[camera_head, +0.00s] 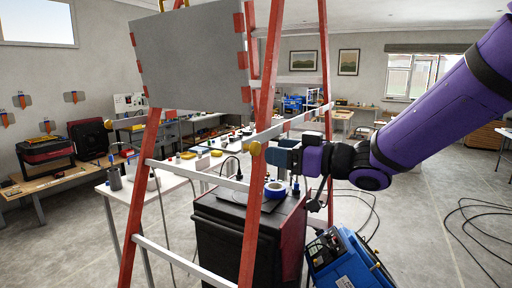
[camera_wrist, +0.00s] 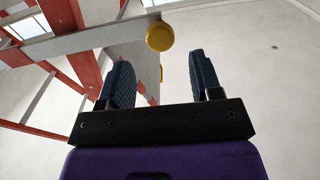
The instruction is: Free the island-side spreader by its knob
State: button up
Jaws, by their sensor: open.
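A red stepladder (camera_head: 261,100) with pale cross bars stands in front of me. A pale spreader bar (camera_head: 292,124) runs between its legs, with a round yellow knob (camera_head: 254,149) at its near end. The wrist view shows the knob (camera_wrist: 160,36) at the end of the bar (camera_wrist: 85,40), just beyond the fingertips and roughly between them. My gripper (camera_head: 272,157) is open and empty, to the right of the knob and apart from it. It also shows in the wrist view (camera_wrist: 160,75). I cannot tell which spreader is the island-side one.
A grey panel (camera_head: 190,62) hangs at the ladder's top. Behind the ladder are a dark cabinet (camera_head: 235,235) with a blue tape roll (camera_head: 275,189) on top, and a blue machine (camera_head: 350,262). Cables lie on the floor at right, which is otherwise largely clear.

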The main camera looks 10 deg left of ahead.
aim_at(258, 148)
jog(key=x, duration=0.6)
jog(key=shift+w+a, duration=0.15)
jog(key=shift+a, duration=0.2)
jog(key=shift+c, duration=0.4)
